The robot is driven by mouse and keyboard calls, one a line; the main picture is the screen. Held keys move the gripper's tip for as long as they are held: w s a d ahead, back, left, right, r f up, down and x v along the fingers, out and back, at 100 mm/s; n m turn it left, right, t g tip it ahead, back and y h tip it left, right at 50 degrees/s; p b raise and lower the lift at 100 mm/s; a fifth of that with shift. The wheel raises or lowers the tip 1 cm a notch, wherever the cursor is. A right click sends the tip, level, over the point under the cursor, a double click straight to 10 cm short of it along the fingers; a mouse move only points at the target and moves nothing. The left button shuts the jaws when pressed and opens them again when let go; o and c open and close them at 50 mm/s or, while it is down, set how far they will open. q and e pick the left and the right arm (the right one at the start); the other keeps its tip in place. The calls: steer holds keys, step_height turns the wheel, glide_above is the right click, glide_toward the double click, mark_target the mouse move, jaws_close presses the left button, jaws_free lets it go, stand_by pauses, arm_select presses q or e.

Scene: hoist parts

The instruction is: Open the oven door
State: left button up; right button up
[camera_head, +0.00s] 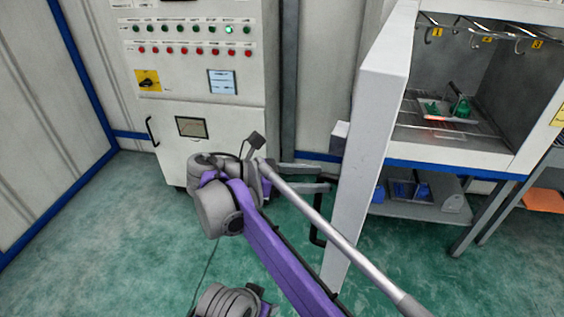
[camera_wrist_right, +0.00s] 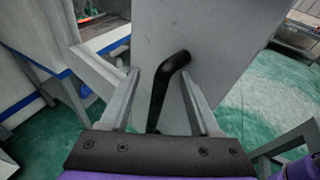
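The oven (camera_head: 450,158) stands at the right of the head view. Its white door (camera_head: 368,130) is swung open and sticks out toward me, so the inside shows. A black bar handle (camera_head: 317,222) is on the door's outer face; it also shows in the right wrist view (camera_wrist_right: 166,85). My right gripper (camera_head: 326,179) is open beside that face. In the right wrist view its two fingers (camera_wrist_right: 159,75) are apart, with the handle between them and a gap on each side.
Inside the oven are hooks and a rack with a tray (camera_head: 436,110) and green parts. A shelf (camera_head: 420,200) with blue items sits below. A control cabinet (camera_head: 205,125) stands at the left, close behind my right arm. The green floor (camera_head: 110,235) at left is clear.

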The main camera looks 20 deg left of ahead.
arm_select(q)
steer(key=r+p, duration=0.1)
steer(key=w+r+p, duration=0.1)
steer(key=r, duration=0.1)
steer(key=w+r+p, duration=0.1)
steer(key=r, duration=0.1)
arm_select(e)
steer(key=w+a, duration=0.1)
steer(key=a, duration=0.7)
steer(key=shift+w, duration=0.2)
arm_select(q)
steer(key=shift+s, duration=0.1)
steer(key=shift+r+p, duration=0.15)
steer(key=shift+p, duration=0.15)
arm_select(e)
steer(key=shift+s, duration=0.1)
steer(key=shift+f, duration=0.1)
